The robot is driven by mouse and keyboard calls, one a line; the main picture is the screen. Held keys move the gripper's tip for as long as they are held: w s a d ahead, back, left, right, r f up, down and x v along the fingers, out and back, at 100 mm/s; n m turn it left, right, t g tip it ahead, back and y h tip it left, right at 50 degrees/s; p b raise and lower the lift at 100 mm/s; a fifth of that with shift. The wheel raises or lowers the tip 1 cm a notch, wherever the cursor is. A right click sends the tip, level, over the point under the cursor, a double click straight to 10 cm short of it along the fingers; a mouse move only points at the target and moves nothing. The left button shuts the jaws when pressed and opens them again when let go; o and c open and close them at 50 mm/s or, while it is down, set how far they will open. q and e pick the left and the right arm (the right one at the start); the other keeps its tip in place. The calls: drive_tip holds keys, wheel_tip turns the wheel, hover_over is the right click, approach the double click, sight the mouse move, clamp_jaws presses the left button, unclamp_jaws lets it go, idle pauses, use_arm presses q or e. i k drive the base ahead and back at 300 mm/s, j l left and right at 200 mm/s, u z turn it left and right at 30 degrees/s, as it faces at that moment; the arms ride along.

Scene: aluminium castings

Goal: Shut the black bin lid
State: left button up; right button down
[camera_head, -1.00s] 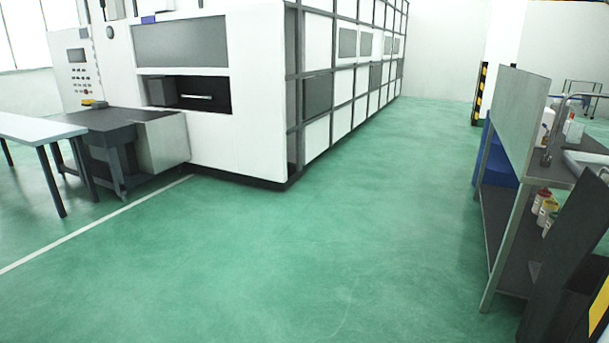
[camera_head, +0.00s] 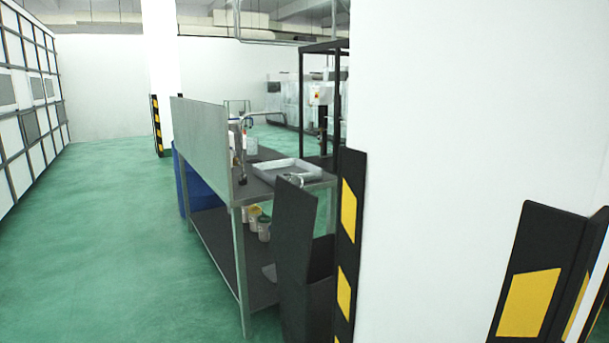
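The black bin (camera_head: 321,290) stands on the floor right of the metal workbench, close against the white pillar. Its black lid (camera_head: 294,235) stands up, almost upright, as a tall dark panel, so the bin looks open. Part of the bin's body is behind the lid panel, and its lower end is cut off by the bottom of the picture. Neither of my grippers is in view.
The workbench (camera_head: 242,270) with a grey tray (camera_head: 290,169) and bottles stands left of the bin. The white pillar (camera_head: 450,110) with black and yellow guards (camera_head: 348,215) fills the right. Green floor (camera_head: 110,240) is clear on the left.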

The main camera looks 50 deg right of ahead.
sight(294, 208)
drive_tip(key=i+l+z, duration=0.1)
drive_tip(key=i+z, duration=0.15)
drive_tip(key=i, duration=0.25)
drive_tip(key=i+z, duration=0.25)
drive_tip(key=i, duration=0.3)
drive_tip(key=i+j+z, duration=0.25)
drive_tip(key=i, duration=0.25)
drive_tip(key=i+j+z, duration=0.2)
drive_tip(key=i, duration=0.3)
